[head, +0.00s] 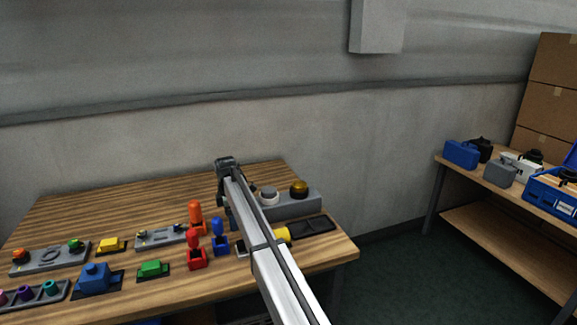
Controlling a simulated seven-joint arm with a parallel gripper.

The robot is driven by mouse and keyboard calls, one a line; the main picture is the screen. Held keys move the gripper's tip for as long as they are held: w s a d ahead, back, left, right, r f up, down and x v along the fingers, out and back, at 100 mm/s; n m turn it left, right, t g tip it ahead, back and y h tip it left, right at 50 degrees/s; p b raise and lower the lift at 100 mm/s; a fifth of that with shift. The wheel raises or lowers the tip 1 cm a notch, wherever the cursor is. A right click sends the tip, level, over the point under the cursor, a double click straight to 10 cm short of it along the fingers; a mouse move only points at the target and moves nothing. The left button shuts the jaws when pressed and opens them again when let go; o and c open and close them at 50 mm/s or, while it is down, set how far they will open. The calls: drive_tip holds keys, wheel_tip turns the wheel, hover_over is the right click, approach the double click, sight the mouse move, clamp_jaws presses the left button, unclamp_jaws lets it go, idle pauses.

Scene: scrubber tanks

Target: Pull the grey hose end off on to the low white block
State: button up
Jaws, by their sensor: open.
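My gripper (226,216) points down over the right part of the wooden table, behind the orange and blue upright pieces. It is small and dark here, and my own arm partly covers the area around it. I see nothing held in it. I cannot clearly make out the grey hose end. A grey-white round cap (268,191) sits near the long grey block (297,204), just right of my arm.
An amber dome (299,187) tops the grey block. A black tray (312,226) and yellow cylinder (282,234) lie right of my arm. An orange piece (195,216), blue piece (219,238) and red holder (196,258) stand left. The table's back left (120,208) is clear.

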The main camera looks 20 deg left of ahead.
drive_tip(key=shift+w+d+r, duration=0.15)
drive_tip(key=shift+w+d, duration=1)
wheel_tip(320, 180, up, 10)
drive_tip(key=w+d+r+m+t+y, duration=0.1)
drive_tip(key=w+m, duration=0.2)
drive_tip(key=w+d+r+m+t+y, duration=0.1)
drive_tip(key=w+m+t, duration=0.1)
drive_tip(key=w+m, duration=0.1)
drive_tip(key=w+d+r+m+t+y, duration=0.1)
drive_tip(key=w+m, duration=0.1)
drive_tip(key=w, duration=0.1)
drive_tip(key=shift+w+d+m, duration=0.2)
drive_tip(key=shift+w+m, duration=0.05)
drive_tip(key=shift+m, duration=0.15)
drive_tip(key=w+d+r+m+t, duration=0.1)
drive_tip(key=w+d+m+t, duration=0.3)
drive_tip(key=w+d+m, duration=0.2)
drive_tip(key=shift+w+d+r+y, duration=0.4)
drive_tip(key=shift+w+d, duration=0.7)
drive_tip(key=shift+d, duration=0.05)
